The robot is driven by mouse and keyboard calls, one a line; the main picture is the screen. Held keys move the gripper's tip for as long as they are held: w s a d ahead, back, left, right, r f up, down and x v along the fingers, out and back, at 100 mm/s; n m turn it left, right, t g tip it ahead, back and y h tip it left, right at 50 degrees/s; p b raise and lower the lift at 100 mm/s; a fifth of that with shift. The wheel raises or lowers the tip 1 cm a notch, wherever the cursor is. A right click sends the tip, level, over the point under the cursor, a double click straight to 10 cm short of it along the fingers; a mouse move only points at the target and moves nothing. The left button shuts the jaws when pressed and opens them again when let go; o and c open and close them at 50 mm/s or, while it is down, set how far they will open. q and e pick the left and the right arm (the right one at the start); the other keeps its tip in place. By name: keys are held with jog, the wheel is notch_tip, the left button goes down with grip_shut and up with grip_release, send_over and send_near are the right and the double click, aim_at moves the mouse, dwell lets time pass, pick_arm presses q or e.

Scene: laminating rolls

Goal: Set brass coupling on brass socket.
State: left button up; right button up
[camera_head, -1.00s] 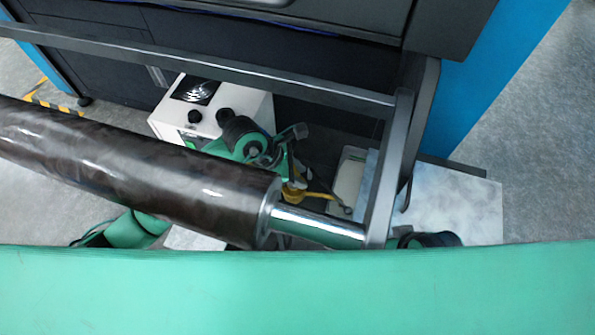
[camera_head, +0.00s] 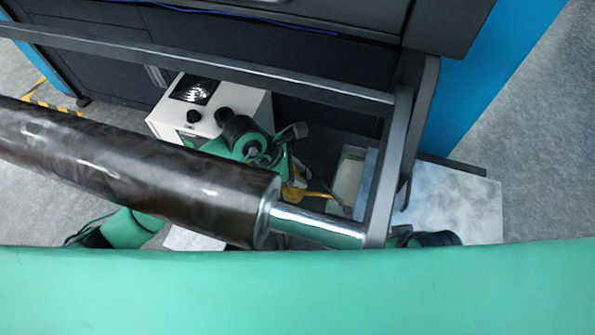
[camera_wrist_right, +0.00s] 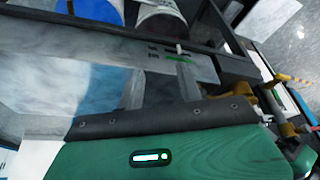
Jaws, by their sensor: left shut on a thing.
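My left arm passes under the dark roll, and my left gripper (camera_head: 297,186) shows in the gap beyond the roll's right end. Yellow brass-coloured parts (camera_head: 316,194) show at it, partly hidden by the roll. The gripper is shut on a small piece, which I take to be the brass coupling, but its outline is not clear. Brass-coloured parts also show at the right edge of the right wrist view (camera_wrist_right: 288,130), beside a green arm link. I cannot make out the brass socket.
A large dark roll (camera_head: 130,170) with a shiny steel shaft end (camera_head: 315,226) lies across the head view. A dark frame bar (camera_head: 220,72) and post (camera_head: 391,165) hem in the gap. A white box with black knobs (camera_head: 205,110) and a pale tray (camera_head: 348,180) stand beyond.

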pick_arm(q)
jog(key=shift+f+b, duration=0.45)
jog(key=shift+f, duration=0.05)
jog(key=o, duration=0.9)
jog(key=shift+c, duration=0.2)
jog(key=shift+p+v, duration=1.65)
jog(key=shift+v, duration=1.05)
jog(key=p+v, duration=0.2)
jog(key=v, duration=0.3)
jog(key=shift+s+a+r+p, duration=0.1)
jog(key=shift+a+r+p, duration=0.05)
jog(key=shift+r+p, duration=0.15)
jog(key=shift+s+f, duration=0.1)
jog(key=shift+f, duration=0.05)
